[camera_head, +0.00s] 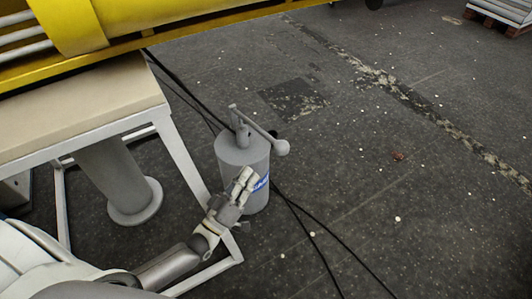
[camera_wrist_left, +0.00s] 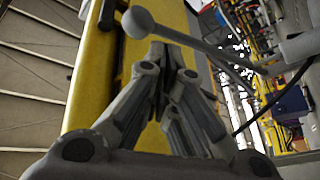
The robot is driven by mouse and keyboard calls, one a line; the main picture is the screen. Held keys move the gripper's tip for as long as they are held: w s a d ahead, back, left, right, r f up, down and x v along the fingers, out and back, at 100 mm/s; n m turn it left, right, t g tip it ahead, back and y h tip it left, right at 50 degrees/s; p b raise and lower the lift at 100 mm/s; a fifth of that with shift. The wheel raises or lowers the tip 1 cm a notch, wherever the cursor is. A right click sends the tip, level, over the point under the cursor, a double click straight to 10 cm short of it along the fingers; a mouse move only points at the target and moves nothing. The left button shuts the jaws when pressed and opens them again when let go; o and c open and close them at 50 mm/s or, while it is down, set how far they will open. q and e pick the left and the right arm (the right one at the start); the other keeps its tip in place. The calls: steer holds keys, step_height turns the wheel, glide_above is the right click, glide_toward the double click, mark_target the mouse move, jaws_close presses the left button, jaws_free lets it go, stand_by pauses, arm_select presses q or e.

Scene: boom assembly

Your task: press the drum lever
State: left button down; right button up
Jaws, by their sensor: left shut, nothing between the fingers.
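The drum (camera_head: 240,160) is a grey upright cylinder with a blue label, standing on the floor in the head view. Its lever (camera_head: 262,130) is a thin grey bar from a short post on top, ending in a ball at the right. In the left wrist view the lever (camera_wrist_left: 195,42) and its ball (camera_wrist_left: 138,22) show just beyond the fingertips. My left gripper (camera_head: 245,177) is shut and empty, in front of the drum and below the lever's height in the picture. It also shows in the left wrist view (camera_wrist_left: 165,50). Whether it touches the lever I cannot tell. My right gripper is not in view.
A beige-topped table (camera_head: 80,108) with a white frame stands left of the drum, under a yellow boom structure (camera_head: 150,18). Black cables (camera_head: 315,222) run across the floor beside the drum. A pallet (camera_head: 500,14) stands far right.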

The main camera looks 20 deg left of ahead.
arm_select(q)
steer(key=shift+s+r+n+t+h+b, duration=0.15)
steer(key=shift+r+n+t+b, duration=0.15)
steer(key=shift+r+t+b, duration=0.35)
steer(key=shift+s+r+n+t+h+b, duration=0.15)
steer(key=shift+r+n+t+b, duration=0.25)
steer(key=shift+r, duration=0.4)
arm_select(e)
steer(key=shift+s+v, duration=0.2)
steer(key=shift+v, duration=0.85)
arm_select(q)
steer(key=shift+w, duration=0.15)
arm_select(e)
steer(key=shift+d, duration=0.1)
arm_select(q)
steer(key=x, duration=0.9)
steer(key=shift+w+d+r, duration=0.15)
steer(key=shift+w+r, duration=0.05)
steer(key=shift+w, duration=0.15)
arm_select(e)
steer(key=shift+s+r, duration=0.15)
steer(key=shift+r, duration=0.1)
